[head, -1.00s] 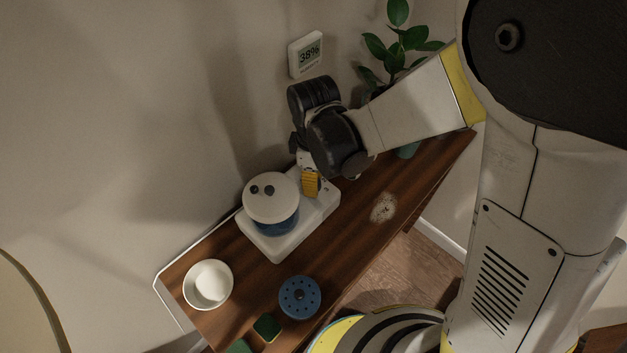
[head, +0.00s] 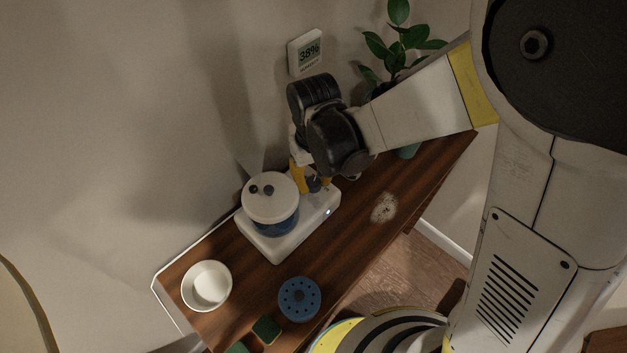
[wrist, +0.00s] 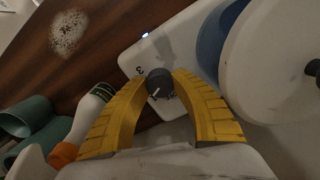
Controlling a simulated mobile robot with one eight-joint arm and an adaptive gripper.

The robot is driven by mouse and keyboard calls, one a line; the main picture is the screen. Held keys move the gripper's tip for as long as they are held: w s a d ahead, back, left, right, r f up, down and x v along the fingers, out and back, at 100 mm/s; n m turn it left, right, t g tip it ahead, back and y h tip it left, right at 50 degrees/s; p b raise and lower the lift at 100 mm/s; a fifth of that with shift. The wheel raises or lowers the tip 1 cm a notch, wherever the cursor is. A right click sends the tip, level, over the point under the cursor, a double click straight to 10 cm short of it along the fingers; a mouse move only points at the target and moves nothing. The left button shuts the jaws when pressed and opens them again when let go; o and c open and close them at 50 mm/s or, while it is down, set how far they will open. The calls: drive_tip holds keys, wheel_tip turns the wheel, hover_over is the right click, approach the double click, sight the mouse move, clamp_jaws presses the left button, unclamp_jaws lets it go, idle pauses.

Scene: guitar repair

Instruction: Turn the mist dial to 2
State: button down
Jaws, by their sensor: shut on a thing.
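The humidifier has a white base (head: 275,243), a blue tank (head: 278,226) and a white round lid (head: 270,197). Its dark mist dial (wrist: 159,82) sits on the base, with a white pointer line toward the lower left of the wrist picture. A printed "3" (wrist: 139,71) shows beside the dial; other numbers are hidden or unreadable. My gripper (wrist: 159,84) is shut on the dial, its two yellow fingers on either side. In the head view my gripper (head: 311,181) is over the base's far right end, and my wrist partly hides the dial.
A wooden shelf (head: 385,175) carries a white bowl (head: 190,290), a blue perforated disc (head: 299,298) and green pieces (head: 266,328). A wall display (head: 306,52) reads 38%. A plant (head: 398,45) stands behind my arm. A bottle (wrist: 88,112) lies near the fingers.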

sight(314, 182)
drive_tip(key=m, duration=0.6)
drive_tip(key=shift+m, duration=0.4)
idle(0.3)
drive_tip(key=c, duration=1)
unclamp_jaws()
wheel_tip(314, 182, up, 12)
